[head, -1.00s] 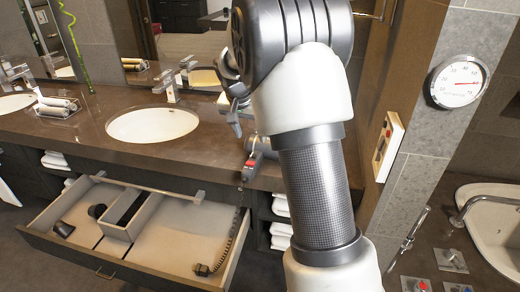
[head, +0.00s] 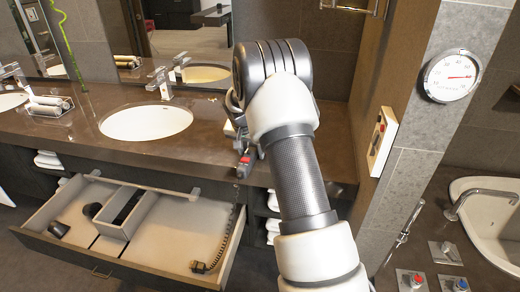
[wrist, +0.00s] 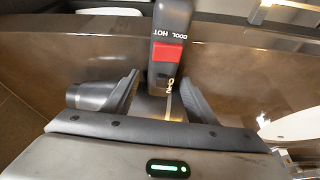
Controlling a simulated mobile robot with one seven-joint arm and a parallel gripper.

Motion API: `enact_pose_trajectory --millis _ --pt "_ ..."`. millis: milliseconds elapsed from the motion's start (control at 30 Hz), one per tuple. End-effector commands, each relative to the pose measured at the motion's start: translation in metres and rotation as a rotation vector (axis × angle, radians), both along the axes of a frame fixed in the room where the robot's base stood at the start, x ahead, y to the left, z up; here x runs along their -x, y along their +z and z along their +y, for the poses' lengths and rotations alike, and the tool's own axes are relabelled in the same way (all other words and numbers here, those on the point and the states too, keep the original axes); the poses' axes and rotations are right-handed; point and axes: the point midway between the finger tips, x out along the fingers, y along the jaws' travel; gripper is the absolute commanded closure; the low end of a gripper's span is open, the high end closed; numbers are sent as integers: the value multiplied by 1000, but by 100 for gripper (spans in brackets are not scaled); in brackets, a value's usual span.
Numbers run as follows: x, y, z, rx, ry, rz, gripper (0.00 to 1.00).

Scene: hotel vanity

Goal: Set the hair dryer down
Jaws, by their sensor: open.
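The hair dryer's dark grey handle (head: 243,164) shows at the front edge of the counter, with its red switch facing out; my arm hides most of its body in the head view. Its coiled cord (head: 233,222) hangs down into the open drawer. In the wrist view the handle (wrist: 170,22), with a red switch and "COOL HOT" lettering, lies between the fingers of my gripper (wrist: 157,80). The fingers are apart, one on each side of the handle. Whether either finger touches it I cannot tell. In the head view my gripper is mostly hidden behind my arm.
The brown counter (head: 200,158) holds a sink (head: 146,121) and a rack of rolled towels (head: 48,106). The open drawer (head: 172,236) juts out below, with dark items in its left part. A wall with a gauge (head: 452,76) stands at the right.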

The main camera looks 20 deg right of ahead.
Motion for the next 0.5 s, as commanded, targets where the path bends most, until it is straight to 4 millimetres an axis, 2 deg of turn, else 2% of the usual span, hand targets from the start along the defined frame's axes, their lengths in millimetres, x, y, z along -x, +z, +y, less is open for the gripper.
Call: enact_pose_trajectory --millis 267,367,500 --pt "-2 -5 -2 0 0 0 48" --pt "-1 -5 -1 0 0 0 62" --pt "-1 -5 -1 0 0 0 86"
